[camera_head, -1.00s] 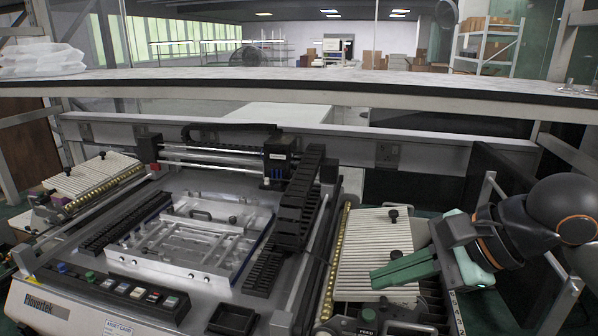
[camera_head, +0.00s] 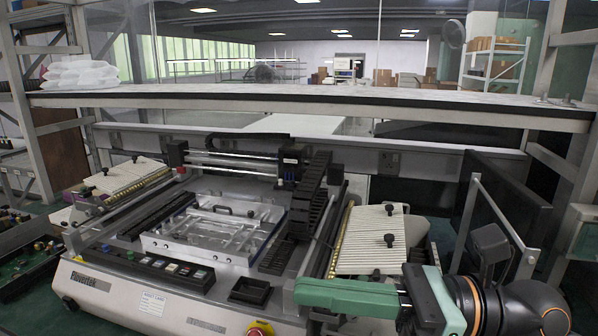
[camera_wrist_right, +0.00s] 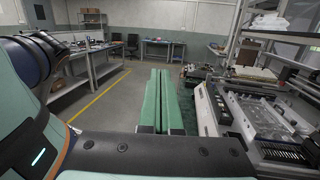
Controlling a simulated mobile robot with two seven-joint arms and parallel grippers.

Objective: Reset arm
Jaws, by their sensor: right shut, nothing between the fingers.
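My right gripper (camera_head: 347,296) reaches in from the lower right of the head view, in front of the machine's right feeder. Its two long green fingers lie together, pointing left, with nothing between them. In the right wrist view the shut fingers (camera_wrist_right: 160,100) point away over the floor, left of the machine. My left gripper shows in neither view.
A pick-and-place machine (camera_head: 113,264) fills the middle, with a ribbed feeder (camera_head: 371,240) on its right. A shelf (camera_head: 300,99) runs above it, with white bags (camera_head: 80,75) at left. Circuit boards (camera_head: 30,262) lie at far left. The right wrist view shows open floor (camera_wrist_right: 115,103).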

